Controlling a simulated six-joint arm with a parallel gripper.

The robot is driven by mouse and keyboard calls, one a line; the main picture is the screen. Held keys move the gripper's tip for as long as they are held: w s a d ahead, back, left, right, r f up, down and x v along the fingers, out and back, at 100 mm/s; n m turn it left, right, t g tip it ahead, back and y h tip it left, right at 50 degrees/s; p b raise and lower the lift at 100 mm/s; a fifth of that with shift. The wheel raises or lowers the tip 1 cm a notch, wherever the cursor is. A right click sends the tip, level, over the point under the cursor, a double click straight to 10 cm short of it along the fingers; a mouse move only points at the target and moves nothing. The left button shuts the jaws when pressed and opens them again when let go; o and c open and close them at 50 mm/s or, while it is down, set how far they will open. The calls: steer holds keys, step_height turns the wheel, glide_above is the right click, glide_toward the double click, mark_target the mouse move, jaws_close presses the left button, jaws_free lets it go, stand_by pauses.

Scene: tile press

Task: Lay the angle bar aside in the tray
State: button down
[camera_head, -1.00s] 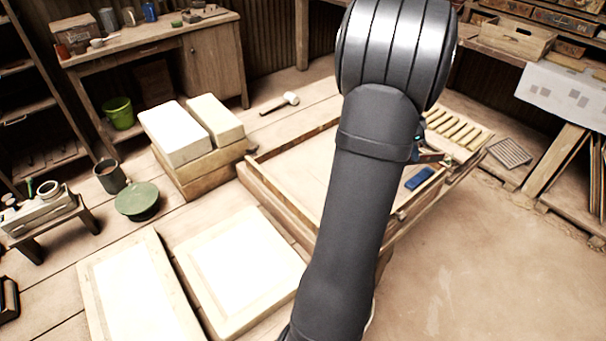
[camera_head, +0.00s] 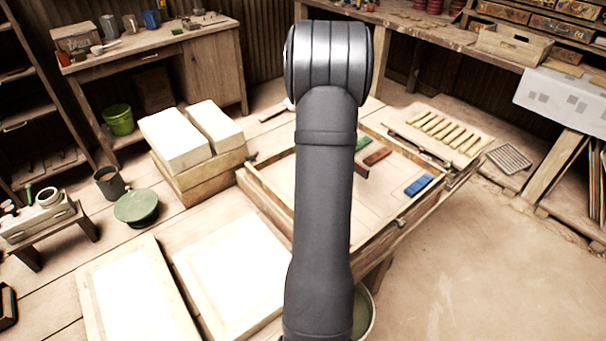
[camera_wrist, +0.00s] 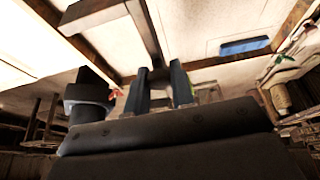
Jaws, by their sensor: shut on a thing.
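My gripper (camera_wrist: 160,78) has its two dark fingers around a brown bar (camera_wrist: 150,35), which looks like the angle bar and runs up from between the fingertips in the wrist view. In the head view my own arm hides the gripper and most of the bar. A short brown end (camera_head: 361,171) shows just right of the arm, above a wide, shallow wooden-rimmed tray (camera_head: 262,197). I cannot tell for sure whether this is the task's tray or whether the bar touches it.
A blue block (camera_head: 418,186), a red block (camera_head: 377,156) and a green block (camera_head: 363,143) lie in the wide tray's right part. A thin dark rod (camera_head: 418,149) lies along its right side, near a rack of yellowish strips (camera_head: 440,130). Pale slabs (camera_head: 175,138) stand at left.

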steer(key=shift+w+a+f, duration=0.8)
steer(key=shift+a+f, duration=0.85)
steer(key=shift+f, duration=0.15)
steer(key=shift+w+a+f, duration=0.75)
steer(key=shift+a+f, duration=0.95)
steer(key=shift+f, duration=0.05)
steer(key=shift+w+a+f, duration=0.8)
steer(key=shift+a+f, duration=0.85)
steer(key=shift+f, duration=0.15)
steer(key=c, duration=1.2)
jaws_free()
steer(key=shift+f, duration=0.1)
steer(key=shift+c, duration=0.2)
steer(key=v, duration=1.2)
